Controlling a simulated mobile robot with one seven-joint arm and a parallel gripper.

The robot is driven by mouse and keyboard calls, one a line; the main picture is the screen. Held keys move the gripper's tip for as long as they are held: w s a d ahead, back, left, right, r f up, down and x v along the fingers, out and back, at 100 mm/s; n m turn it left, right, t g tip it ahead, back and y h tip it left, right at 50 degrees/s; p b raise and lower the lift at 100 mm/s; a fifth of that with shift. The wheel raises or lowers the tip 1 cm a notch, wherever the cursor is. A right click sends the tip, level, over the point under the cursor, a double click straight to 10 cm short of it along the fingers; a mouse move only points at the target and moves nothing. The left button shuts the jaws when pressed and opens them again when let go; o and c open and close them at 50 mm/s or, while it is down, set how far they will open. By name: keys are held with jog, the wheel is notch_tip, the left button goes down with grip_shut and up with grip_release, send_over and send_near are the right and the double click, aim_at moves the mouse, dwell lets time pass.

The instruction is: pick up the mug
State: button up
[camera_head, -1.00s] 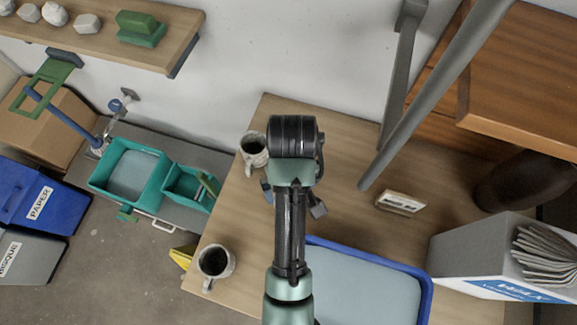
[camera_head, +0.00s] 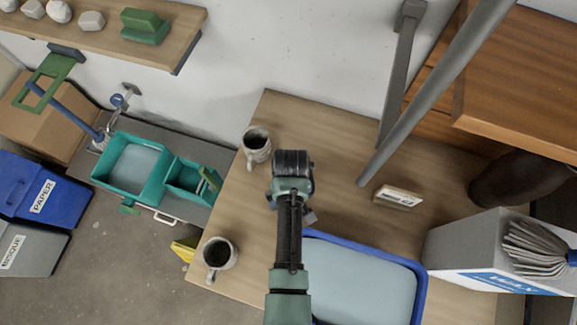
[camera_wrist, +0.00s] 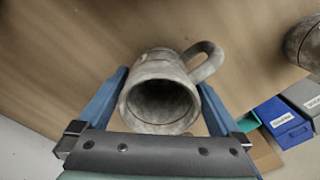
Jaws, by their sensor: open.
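Two speckled grey mugs stand upright on the wooden table. The far mug (camera_head: 257,147) is just left of my wrist in the head view, its handle toward the lower left. In the wrist view this mug (camera_wrist: 160,100) shows its dark mouth between my fingers, handle to the upper right. My gripper (camera_wrist: 164,80) is open, with one blue finger on each side of the mug; I cannot tell whether either touches it. In the head view my wrist mostly hides the fingers. The near mug (camera_head: 219,255) stands at the table's left edge and partly shows in the wrist view (camera_wrist: 305,45).
A blue-rimmed tray (camera_head: 425,290) lies right of my arm. A small framed card (camera_head: 398,197) stands behind it, and a white box (camera_head: 470,250) is at the right. A grey slanted bar (camera_head: 430,95) crosses above the table. Teal bins (camera_head: 128,168) are left of the table.

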jog(key=shift+f, duration=0.3)
jog(key=shift+c, duration=0.2)
jog(key=c, duration=1.4)
jog(key=shift+r, duration=0.2)
